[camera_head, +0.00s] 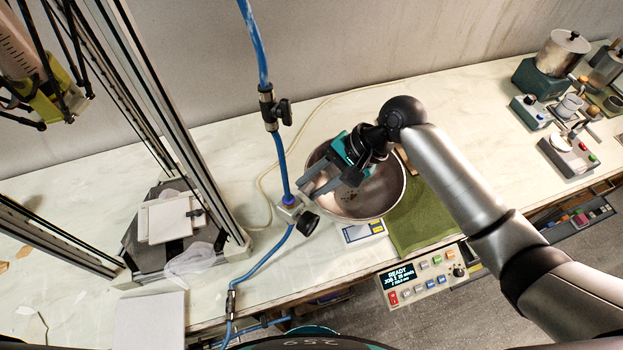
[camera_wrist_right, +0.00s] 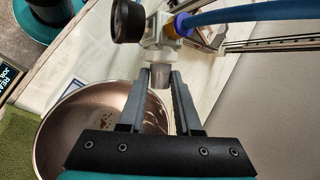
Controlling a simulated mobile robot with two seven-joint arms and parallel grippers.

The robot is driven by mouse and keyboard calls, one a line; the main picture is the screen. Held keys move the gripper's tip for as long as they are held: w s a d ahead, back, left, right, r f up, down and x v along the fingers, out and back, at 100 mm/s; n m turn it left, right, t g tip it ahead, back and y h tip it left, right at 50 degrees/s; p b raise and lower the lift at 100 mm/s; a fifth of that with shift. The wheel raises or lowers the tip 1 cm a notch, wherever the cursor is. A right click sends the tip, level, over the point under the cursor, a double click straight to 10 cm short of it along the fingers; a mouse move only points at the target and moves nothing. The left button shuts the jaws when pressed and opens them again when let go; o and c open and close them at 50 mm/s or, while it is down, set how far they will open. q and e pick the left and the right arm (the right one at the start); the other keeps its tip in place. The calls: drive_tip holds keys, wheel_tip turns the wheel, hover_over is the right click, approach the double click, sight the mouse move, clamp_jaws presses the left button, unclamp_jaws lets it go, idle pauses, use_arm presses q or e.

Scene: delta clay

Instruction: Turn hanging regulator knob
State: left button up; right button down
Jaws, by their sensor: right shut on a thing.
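The regulator (camera_head: 289,208) hangs on a blue hose in front of the steel bowl, with a white body and a black round knob (camera_head: 307,223) facing the front right. In the right wrist view the knob (camera_wrist_right: 128,22) is at the top, left of the white body (camera_wrist_right: 160,27). My right gripper (camera_head: 306,186) reaches in from the right over the bowl. In the wrist view its fingers (camera_wrist_right: 159,82) are shut on the regulator's short grey cylinder (camera_wrist_right: 158,75), below the white body. The knob is outside the fingers. My left gripper is not in view.
The steel bowl (camera_head: 372,207) stands under my right gripper, beside a green cloth (camera_head: 420,218). An inline valve (camera_head: 272,108) sits higher on the blue hose. A tall printer frame (camera_head: 165,120) stands left. A control panel (camera_head: 425,278) is at the front edge.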

drive_tip(key=shift+s+d+f+t+y+b, duration=0.1)
drive_tip(key=shift+f+t+y+b, duration=0.1)
drive_tip(key=shift+y, duration=0.2)
drive_tip(key=shift+d+f+t+y+b, duration=0.1)
drive_tip(key=shift+t+y, duration=0.1)
drive_tip(key=shift+y, duration=0.2)
drive_tip(key=shift+d+f+n+t+y+b, duration=0.1)
drive_tip(key=shift+f+n+t+y+b, duration=0.1)
drive_tip(key=shift+n+t+y+b, duration=0.4)
drive_tip(key=shift+s+d+f+n+t+y+b, duration=0.1)
drive_tip(key=shift+n+t+y+b, duration=0.2)
drive_tip(key=shift+y+b, duration=1.2)
drive_tip(key=shift+a+f+n+t+y+b, duration=0.15)
drive_tip(key=shift+t+y+b, duration=0.35)
drive_tip(key=shift+b, duration=1.85)
drive_tip(key=shift+s+d+f+n+t+y+b, duration=0.15)
drive_tip(key=shift+n+t+y+b, duration=0.15)
drive_tip(key=shift+y+b, duration=1.2)
drive_tip(key=shift+w+r+h+b, duration=0.1)
drive_tip(key=shift+h+b, duration=0.3)
drive_tip(key=shift+b, duration=0.05)
drive_tip(key=c, duration=0.6)
unclamp_jaws()
drive_tip(key=shift+d, duration=0.15)
